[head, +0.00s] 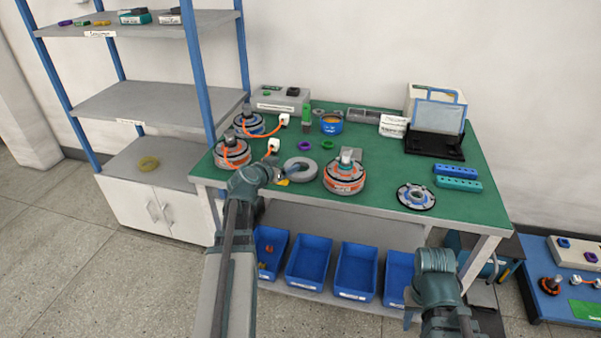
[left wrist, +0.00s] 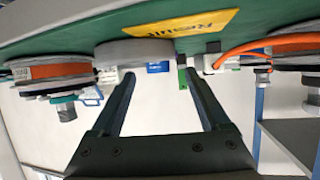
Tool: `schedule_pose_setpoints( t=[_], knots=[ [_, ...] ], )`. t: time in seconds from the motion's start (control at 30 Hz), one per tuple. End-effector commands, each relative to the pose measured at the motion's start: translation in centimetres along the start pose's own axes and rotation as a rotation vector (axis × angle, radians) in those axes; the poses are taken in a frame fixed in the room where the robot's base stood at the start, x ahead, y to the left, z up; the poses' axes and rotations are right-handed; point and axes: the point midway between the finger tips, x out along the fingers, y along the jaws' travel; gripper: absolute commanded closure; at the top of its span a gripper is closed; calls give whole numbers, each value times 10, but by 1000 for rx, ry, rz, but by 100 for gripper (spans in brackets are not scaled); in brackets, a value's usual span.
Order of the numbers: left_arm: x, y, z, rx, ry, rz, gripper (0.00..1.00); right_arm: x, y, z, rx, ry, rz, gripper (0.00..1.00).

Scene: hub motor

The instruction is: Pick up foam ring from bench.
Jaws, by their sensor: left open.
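The foam ring is most likely the grey ring (head: 300,168) lying flat on the green bench (head: 395,200), between two orange-banded hub motors. In the left wrist view, which appears upside down, the grey ring (left wrist: 147,51) shows edge-on just beyond my fingertips. My left gripper (head: 283,174) is at the front edge of the bench, just left of the ring. In the wrist view my left gripper (left wrist: 160,76) has its two fingers spread apart with nothing between them. My right gripper (head: 411,304) is low in front of the bench, apart from the ring; its jaws are not clear.
A hub motor (head: 344,174) stands close right of the ring, another (head: 232,152) to its left with an orange cable. A yellow label (left wrist: 194,23) lies by the ring. Purple and green rings (head: 328,145) lie behind. Blue bins (head: 309,262) sit below the bench.

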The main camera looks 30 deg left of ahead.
Motion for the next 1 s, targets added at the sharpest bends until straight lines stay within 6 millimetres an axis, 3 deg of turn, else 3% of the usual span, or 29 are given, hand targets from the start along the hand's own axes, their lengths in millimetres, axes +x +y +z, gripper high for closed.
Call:
schedule_pose_setpoints(
  t=[0.17,0.43,0.7,1.0],
  knots=[
    [10,-2,4,0,0,1,21,7,-1,0,0,0,0,62],
    [48,-4,8,1,0,1,21,26,-2,-2,0,0,0,62],
    [51,-4,6,0,0,0,21,25,-2,-1,0,0,0,62],
    [51,-4,6,0,0,0,73,25,-2,-1,0,0,0,62]
  ],
)
